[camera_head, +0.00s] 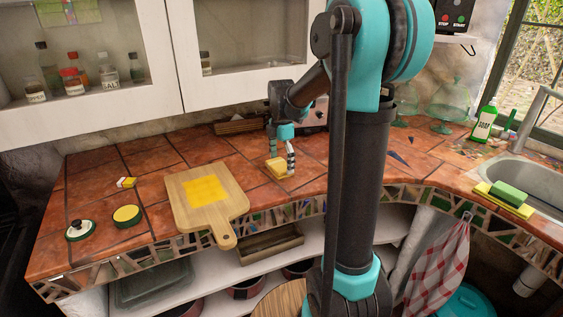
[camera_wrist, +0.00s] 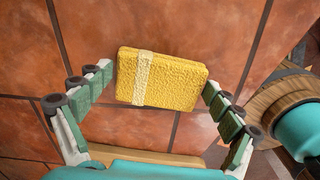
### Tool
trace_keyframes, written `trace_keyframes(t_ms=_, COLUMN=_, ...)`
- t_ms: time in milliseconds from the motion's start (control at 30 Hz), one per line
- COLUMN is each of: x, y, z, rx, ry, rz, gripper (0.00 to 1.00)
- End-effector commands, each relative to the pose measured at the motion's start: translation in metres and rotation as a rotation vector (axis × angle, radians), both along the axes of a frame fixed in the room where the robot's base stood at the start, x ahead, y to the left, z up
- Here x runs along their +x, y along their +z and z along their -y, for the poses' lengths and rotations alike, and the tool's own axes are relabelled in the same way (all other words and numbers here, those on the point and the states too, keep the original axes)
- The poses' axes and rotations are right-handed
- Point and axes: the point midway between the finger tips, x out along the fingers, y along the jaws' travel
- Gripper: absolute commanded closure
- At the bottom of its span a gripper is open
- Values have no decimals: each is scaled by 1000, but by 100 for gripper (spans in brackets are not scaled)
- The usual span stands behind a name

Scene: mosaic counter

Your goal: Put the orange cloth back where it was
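A yellow-orange block-shaped bundle (camera_wrist: 178,82) with a pale band fills the space between my fingertips in the wrist view. It may be the folded cloth. In the head view it shows as a small yellow block (camera_head: 275,166) at the tiled counter's middle. My gripper (camera_head: 282,160) points down over it, a finger on either side; in the wrist view my gripper (camera_wrist: 159,80) has both fingertips at its short ends. Whether they press on it is unclear. A flat orange-yellow square (camera_head: 204,190) lies on the wooden cutting board (camera_head: 180,197), left of my gripper.
Left of the board are a round yellow-topped item (camera_head: 126,215) and a dark-rimmed lidded one (camera_head: 80,230). A green sponge (camera_head: 509,193) on a yellow piece, a soap bottle (camera_head: 484,122) and the sink (camera_head: 525,170) are at right. Bare tiles separate my gripper from the board.

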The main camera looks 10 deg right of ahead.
Motion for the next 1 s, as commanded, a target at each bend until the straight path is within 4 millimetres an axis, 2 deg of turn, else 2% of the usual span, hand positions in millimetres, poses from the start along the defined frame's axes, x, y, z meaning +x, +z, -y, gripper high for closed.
trace_keyframes(t_ms=467, x=0, y=6, z=0, rx=0, ry=0, rz=0, gripper=0)
trace_keyframes(t_ms=567, x=0, y=18, z=0, rx=0, ry=0, rz=0, gripper=0)
trace_keyframes(t_ms=1000, x=0, y=101, z=0, rx=0, ry=0, rz=0, gripper=0)
